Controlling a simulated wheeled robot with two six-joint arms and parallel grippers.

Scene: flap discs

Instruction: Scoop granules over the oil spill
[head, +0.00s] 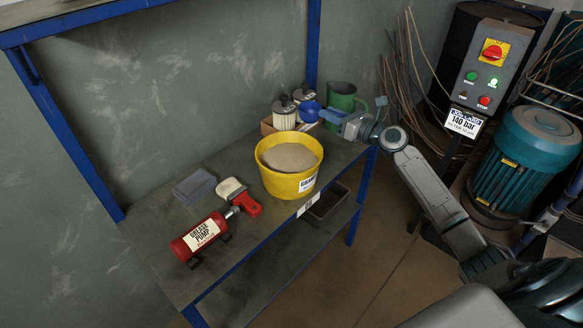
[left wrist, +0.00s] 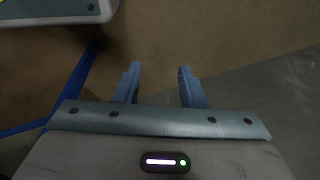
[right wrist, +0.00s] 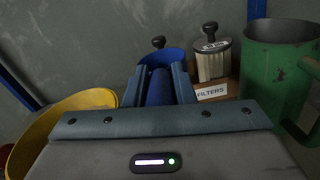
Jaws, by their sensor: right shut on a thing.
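A yellow bucket (head: 280,183) filled with pale granules (head: 288,157) stands on the workbench in the head view. Its rim shows at the left of the right wrist view (right wrist: 55,112). My right gripper (head: 332,116) is shut on the handle of a blue scoop (head: 309,111), behind and right of the bucket. In the right wrist view the scoop handle (right wrist: 159,88) lies between the fingers, with the scoop's bowl beyond. My left gripper (left wrist: 158,72) is open and empty above the floor. I see no oil spill in these views.
Two filter canisters (head: 284,114) and a green jug (head: 342,97) stand close to the scoop. A teal motor (head: 530,145) and control box (head: 485,67) stand right.

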